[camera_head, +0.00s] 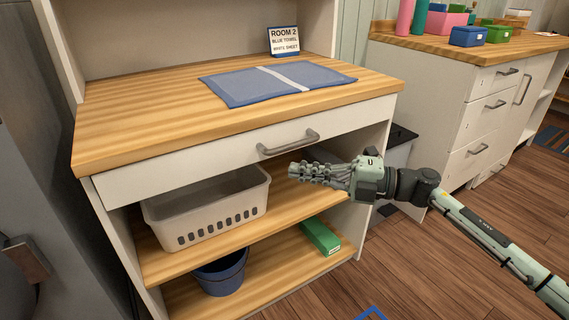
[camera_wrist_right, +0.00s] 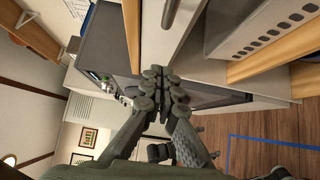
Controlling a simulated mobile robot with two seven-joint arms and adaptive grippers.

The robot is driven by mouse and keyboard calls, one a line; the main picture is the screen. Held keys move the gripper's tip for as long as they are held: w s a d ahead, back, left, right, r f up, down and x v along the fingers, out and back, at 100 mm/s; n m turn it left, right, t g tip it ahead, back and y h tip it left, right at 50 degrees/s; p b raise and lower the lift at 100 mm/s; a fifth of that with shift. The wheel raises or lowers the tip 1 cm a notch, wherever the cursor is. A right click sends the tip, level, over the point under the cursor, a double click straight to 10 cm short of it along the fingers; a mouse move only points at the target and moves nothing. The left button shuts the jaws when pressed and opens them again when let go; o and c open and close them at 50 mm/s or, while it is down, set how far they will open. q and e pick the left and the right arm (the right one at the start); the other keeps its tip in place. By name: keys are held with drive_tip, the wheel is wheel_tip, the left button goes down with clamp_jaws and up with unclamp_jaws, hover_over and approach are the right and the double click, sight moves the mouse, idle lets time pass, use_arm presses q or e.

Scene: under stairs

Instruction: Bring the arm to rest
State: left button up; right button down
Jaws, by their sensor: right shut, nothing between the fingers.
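My right arm comes in from the right in the head view. Its gripper (camera_head: 312,173) is shut and empty, in front of the open shelf below the drawer handle (camera_head: 289,142). In the right wrist view the gripper (camera_wrist_right: 160,82) shows with its fingers together and nothing between them. The drawer handle (camera_wrist_right: 171,12) also shows at the top of that view, apart from the fingers. My left gripper is not in view.
A blue cloth with a white stripe (camera_head: 240,88) lies on the wooden top (camera_head: 130,110) near a room sign (camera_head: 284,40). A white basket (camera_head: 205,212), a blue bucket (camera_head: 220,275) and a green box (camera_head: 320,236) sit on the shelves below. Open floor lies right of the unit.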

drive_tip(key=w+d+f+m+t+h+p, duration=0.15)
drive_tip(key=w+d+m+t+h, duration=0.35)
drive_tip(key=m+t, duration=0.8)
drive_tip(key=s+d+f+m+g+h, duration=0.1)
drive_tip(key=s+d+f+m+h, duration=0.1)
drive_tip(key=d+f+m+h, duration=0.4)
drive_tip(key=s+d+f+m+g+h, duration=0.1)
drive_tip(key=s+d+f+m+h, duration=0.2)
drive_tip(key=d+f+m+h, duration=0.45)
use_arm(q)
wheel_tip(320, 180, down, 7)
drive_tip(key=p, duration=0.1)
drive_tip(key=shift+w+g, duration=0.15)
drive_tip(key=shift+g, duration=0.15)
use_arm(e)
drive_tip(key=s+d+f+m+g, duration=0.2)
drive_tip(key=s+f, duration=0.4)
drive_tip(key=s, duration=0.3)
drive_tip(key=s+d+f+m+g, duration=0.1)
drive_tip(key=s+f+g, duration=0.4)
drive_tip(key=s, duration=0.5)
drive_tip(key=s+d+f+m+g, duration=0.2)
drive_tip(key=s+d+f+g, duration=0.2)
drive_tip(key=s+f, duration=0.4)
drive_tip(key=shift+s+f+m, duration=0.3)
drive_tip(key=shift+s+m, duration=0.05)
drive_tip(key=shift+s, duration=0.65)
